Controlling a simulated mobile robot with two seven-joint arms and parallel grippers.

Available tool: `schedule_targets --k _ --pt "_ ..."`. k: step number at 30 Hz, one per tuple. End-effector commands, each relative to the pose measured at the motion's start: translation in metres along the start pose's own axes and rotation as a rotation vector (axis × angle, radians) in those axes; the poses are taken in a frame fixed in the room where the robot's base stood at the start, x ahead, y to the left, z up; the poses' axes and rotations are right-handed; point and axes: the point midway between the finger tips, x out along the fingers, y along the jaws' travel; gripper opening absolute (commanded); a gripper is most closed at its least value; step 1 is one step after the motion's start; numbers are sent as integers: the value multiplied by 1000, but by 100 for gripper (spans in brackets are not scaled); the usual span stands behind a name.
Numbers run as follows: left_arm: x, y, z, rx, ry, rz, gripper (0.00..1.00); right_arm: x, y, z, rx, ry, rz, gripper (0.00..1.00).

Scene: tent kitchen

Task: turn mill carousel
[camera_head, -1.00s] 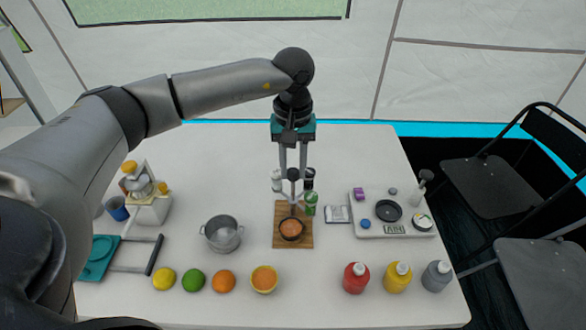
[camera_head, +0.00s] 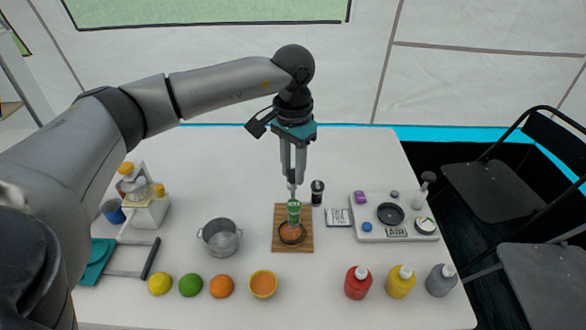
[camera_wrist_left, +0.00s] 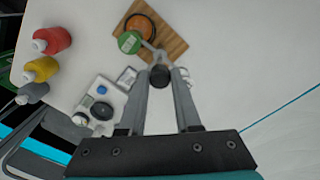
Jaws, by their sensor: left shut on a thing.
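My left gripper (camera_head: 291,183) points down and is shut on the dark central knob (camera_wrist_left: 160,77) of the mill carousel. The wrist view also shows the green mill (camera_wrist_left: 130,42) partly over the pan. The black mill (camera_head: 317,192) is just right of my fingers. A pale mill (camera_wrist_left: 184,76) shows beside one finger in the wrist view; in the head view my gripper hides it. My right gripper is not in view.
A steel pot (camera_head: 220,237) is left of the board (camera_head: 280,214). Fruit and an orange bowl (camera_head: 263,284) line the front, with red, yellow and grey bottles (camera_head: 401,281) to the right. A tray (camera_head: 367,204) with small items is at right; a juicer (camera_head: 147,206) is at left.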

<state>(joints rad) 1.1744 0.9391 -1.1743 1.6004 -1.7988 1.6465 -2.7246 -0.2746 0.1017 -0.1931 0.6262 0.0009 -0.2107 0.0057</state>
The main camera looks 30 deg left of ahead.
Motion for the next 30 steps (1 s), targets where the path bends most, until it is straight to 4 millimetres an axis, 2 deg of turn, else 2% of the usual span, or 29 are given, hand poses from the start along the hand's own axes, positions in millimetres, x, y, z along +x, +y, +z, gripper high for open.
schedule_targets --k 19,20,27,30 --pt "-1 0 0 46 2 -1 0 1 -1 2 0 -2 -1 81" --pt "-1 0 0 46 2 -1 35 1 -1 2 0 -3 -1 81" --pt "0 0 0 46 1 -1 62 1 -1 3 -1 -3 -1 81" --pt "0 0 0 46 1 -1 62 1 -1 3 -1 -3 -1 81"
